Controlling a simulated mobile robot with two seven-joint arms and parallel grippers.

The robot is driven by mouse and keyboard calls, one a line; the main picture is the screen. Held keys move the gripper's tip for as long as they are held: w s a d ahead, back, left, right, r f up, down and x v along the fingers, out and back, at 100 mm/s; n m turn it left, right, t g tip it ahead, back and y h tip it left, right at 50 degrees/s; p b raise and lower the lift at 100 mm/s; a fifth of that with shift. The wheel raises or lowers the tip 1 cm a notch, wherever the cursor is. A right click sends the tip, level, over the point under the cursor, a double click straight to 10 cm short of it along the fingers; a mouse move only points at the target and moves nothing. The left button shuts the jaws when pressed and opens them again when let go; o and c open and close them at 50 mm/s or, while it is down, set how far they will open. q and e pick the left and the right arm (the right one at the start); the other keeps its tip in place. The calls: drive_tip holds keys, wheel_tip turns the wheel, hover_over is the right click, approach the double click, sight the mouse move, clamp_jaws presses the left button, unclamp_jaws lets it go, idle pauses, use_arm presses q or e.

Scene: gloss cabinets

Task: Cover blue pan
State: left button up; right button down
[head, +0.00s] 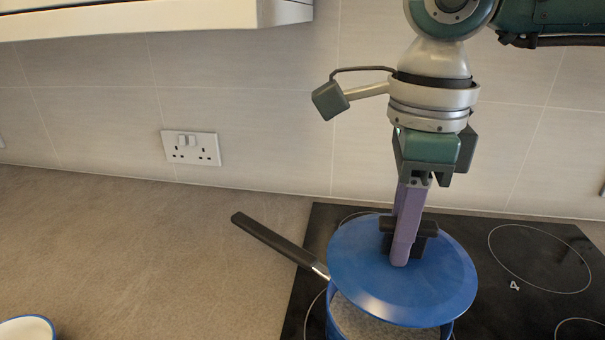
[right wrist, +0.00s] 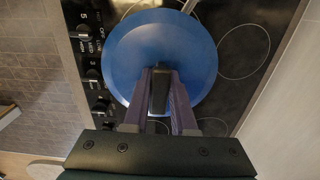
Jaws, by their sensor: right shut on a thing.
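A blue pan (head: 338,318) with a long dark handle (head: 272,240) stands on the black hob, its handle pointing to the back left. A round blue lid (head: 440,290) is over the pan, tilted and shifted so that part of the pan's inside shows at the front. Whether the lid touches the rim at the back is hidden. My right gripper (head: 400,255) comes down from above and is shut on the lid's dark knob. The right wrist view shows the lid (right wrist: 135,50) with the knob (right wrist: 159,90) between the fingers. My left gripper is not in view.
The black hob (head: 540,235) has marked rings and free room to the right. Hob knobs (right wrist: 92,75) line its front edge. A white bowl with a blue rim (head: 28,328) is at the front left. The counter (head: 130,240) between is clear. A wall socket (head: 190,147) is behind.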

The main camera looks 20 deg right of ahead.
drive_tip(key=shift+f+b, duration=1.65)
drive_tip(key=shift+f, duration=0.65)
drive_tip(key=shift+f+b, duration=0.65)
drive_tip(key=shift+f+b, duration=0.4)
drive_tip(key=c, duration=0.6)
unclamp_jaws()
drive_tip(key=shift+c, duration=0.2)
drive_tip(key=shift+r, duration=0.1)
wheel_tip(320, 180, up, 10)
drive_tip(key=shift+f+b, duration=0.1)
drive_tip(key=shift+b, duration=0.4)
